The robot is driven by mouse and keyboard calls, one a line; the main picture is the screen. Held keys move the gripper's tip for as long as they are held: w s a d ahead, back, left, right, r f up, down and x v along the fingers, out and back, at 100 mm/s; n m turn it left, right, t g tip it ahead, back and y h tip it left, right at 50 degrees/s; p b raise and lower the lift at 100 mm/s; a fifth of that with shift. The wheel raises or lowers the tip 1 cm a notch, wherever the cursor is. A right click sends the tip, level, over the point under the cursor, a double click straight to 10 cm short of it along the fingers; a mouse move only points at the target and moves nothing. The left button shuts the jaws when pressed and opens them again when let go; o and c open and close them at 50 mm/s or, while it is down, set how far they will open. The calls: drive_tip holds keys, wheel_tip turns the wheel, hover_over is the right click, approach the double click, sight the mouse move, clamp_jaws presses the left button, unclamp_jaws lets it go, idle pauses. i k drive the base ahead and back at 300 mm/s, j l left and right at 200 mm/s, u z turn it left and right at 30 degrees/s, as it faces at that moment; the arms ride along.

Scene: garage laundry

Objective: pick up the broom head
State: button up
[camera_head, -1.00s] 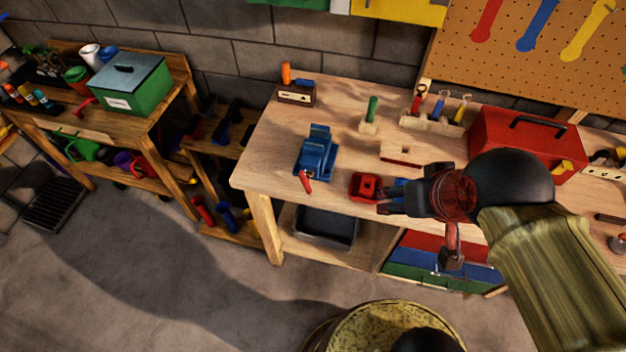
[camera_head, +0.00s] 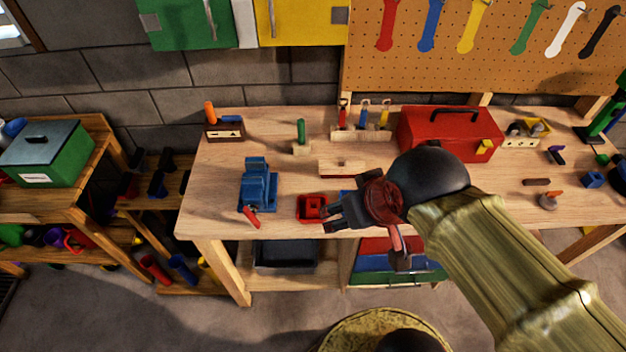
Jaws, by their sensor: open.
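A flat wooden block (camera_head: 342,168) with a hole in its top, which looks like the broom head, lies on the workbench (camera_head: 220,180). It is right of the blue vise and in front of the row of tools; I cannot make out bristles. My gripper (camera_head: 329,218) is open over the front edge of the bench, its fingers pointing left. It is nearer the front than the block and apart from it. A red square object (camera_head: 312,208) lies just beyond the fingertips. A blue item is partly hidden behind the gripper.
The blue vise (camera_head: 257,186) stands at the bench's left front. A red toolbox (camera_head: 440,132) stands at the back right. Bare wood surrounds the block's left side.

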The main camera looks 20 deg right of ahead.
sight(327, 168)
drive_tip(key=i+l+z, duration=0.1)
drive_tip(key=l, duration=0.25)
drive_tip(key=i+l, duration=0.1)
drive_tip(key=l, duration=0.2)
drive_tip(key=i+l+z, duration=0.15)
drive_tip(key=l, duration=0.15)
drive_tip(key=i+l+z, duration=0.1)
drive_tip(key=l, duration=0.25)
